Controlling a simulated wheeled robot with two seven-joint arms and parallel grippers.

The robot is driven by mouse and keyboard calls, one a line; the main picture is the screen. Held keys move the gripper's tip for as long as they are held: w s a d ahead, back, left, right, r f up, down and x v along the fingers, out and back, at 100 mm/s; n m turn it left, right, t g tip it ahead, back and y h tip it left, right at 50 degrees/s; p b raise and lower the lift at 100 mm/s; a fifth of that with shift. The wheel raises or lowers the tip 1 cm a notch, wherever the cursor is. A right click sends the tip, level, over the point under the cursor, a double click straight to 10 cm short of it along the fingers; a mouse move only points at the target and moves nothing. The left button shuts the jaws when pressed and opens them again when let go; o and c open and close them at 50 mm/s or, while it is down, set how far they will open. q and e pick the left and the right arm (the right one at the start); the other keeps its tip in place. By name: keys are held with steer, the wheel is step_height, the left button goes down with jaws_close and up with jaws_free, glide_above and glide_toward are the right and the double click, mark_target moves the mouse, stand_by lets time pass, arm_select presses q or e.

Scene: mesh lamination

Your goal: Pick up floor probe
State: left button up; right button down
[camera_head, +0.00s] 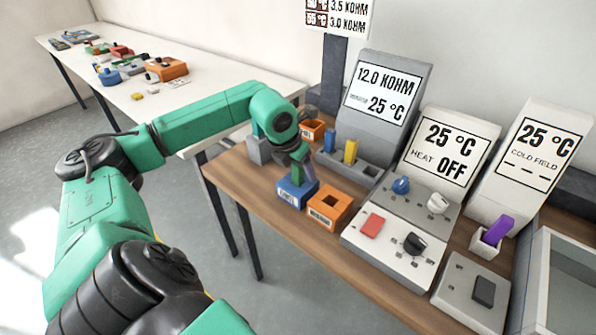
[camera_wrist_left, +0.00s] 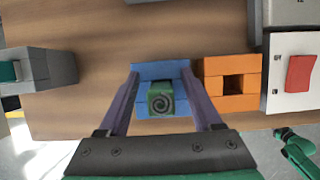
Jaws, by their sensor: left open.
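A green block-shaped probe (camera_wrist_left: 161,100) with a dark spiral on its top end stands in a blue holder (camera_wrist_left: 160,70). In the head view the green probe (camera_head: 298,173) rises from the blue holder (camera_head: 297,196), whose label is too small to read. I cannot read a name on the probe. My left gripper (camera_wrist_left: 160,78) is open, with one finger on each side of the probe and a gap visible on both sides. In the head view my left gripper (camera_head: 293,160) reaches down over the blue holder. My right gripper is not in view.
An orange holder (camera_head: 329,206) stands right beside the blue one. Behind are a smaller orange box (camera_head: 311,131) and blue (camera_head: 330,141) and yellow (camera_head: 350,151) blocks. A grey control panel (camera_head: 394,238) stands to the right. A grey block (camera_head: 257,149) is left. The wooden table's (camera_head: 262,204) front strip is clear.

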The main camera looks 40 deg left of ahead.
arm_select(q)
jaws_close()
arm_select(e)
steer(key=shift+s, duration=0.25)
arm_select(q)
steer(key=shift+r, duration=0.1)
